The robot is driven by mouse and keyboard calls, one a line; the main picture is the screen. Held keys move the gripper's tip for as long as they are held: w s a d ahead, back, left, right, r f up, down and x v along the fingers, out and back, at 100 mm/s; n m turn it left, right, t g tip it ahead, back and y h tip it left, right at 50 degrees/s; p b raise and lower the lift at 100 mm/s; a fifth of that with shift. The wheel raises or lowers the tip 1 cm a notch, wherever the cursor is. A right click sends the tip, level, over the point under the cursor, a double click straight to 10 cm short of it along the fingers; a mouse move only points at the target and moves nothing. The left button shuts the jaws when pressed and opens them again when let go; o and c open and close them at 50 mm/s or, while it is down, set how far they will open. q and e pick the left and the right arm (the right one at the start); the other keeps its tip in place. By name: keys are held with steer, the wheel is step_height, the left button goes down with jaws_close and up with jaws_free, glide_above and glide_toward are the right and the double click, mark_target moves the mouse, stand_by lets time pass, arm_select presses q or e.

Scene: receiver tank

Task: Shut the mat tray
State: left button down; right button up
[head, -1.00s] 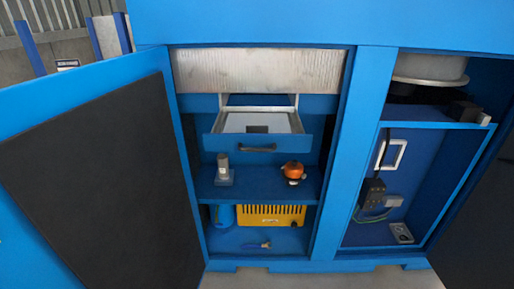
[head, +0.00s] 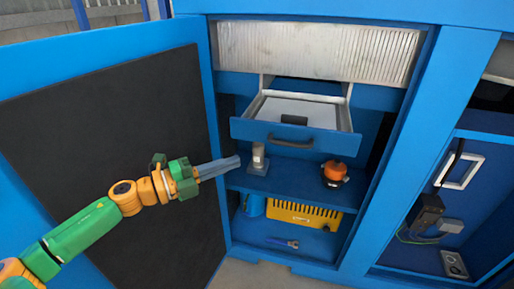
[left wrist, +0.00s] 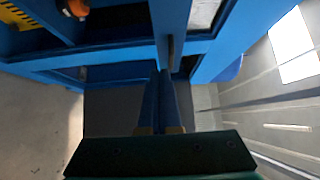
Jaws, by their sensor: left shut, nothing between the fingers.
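The mat tray (head: 250,129) is a drawer with a blue front, pale metal sides and a dark handle (head: 289,142). It stands pulled out of the cabinet below the ribbed metal panel, with a small dark block (head: 294,120) inside. My left gripper (head: 238,161) is shut and empty. It is left of the tray and lower in the picture, apart from the handle. In the left wrist view, the closed fingers (left wrist: 166,78) point toward a blue panel edge; I cannot tell whether they touch it. My right gripper is not in view.
The cabinet door (head: 125,140) stands open at left, behind my left arm. Below the tray, a shelf holds a grey post on a base (head: 258,157) and an orange-topped item (head: 334,172). A yellow box (head: 303,215) sits lower. The right bay is open.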

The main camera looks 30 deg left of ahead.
arm_select(q)
steer(key=w+d, duration=0.1)
steer(key=w, duration=0.8)
steer(key=shift+d, duration=0.4)
steer(key=shift+f, duration=0.1)
steer(key=shift+w, duration=0.1)
